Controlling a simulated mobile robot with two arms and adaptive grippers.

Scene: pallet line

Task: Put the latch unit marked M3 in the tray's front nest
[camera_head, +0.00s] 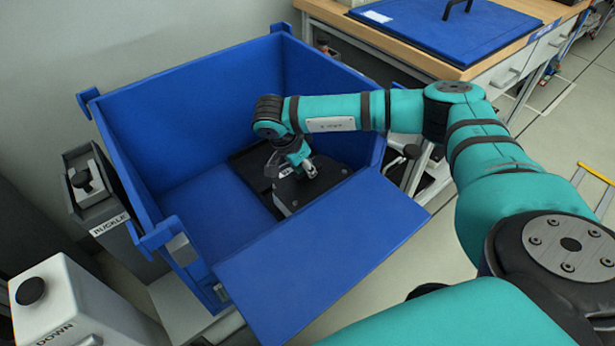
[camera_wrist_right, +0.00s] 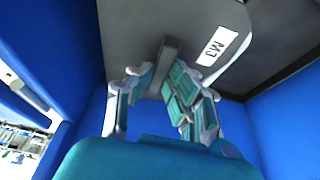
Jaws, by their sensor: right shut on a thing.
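My right gripper (camera_head: 303,170) reaches down into the blue crate (camera_head: 170,125). In the right wrist view its fingers (camera_wrist_right: 163,90) are closed around a short grey bar on a dark grey latch unit (camera_wrist_right: 130,35). A white label on this unit seems to read M3, turned at an angle. In the head view the dark unit (camera_head: 315,192) is below the gripper, partly hidden by the fingers. A flat black surface (camera_head: 247,160), perhaps the tray, lies beside it in the crate; its nests cannot be made out. My left gripper is not in view.
The crate's front flap (camera_head: 320,255) is folded outward. Grey post units, one labelled BUCKLE (camera_head: 110,224) and a white one labelled DOWN (camera_head: 75,310), stand at left. A wooden bench (camera_head: 400,38) with a blue lid stands behind. The crate floor's left part is bare.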

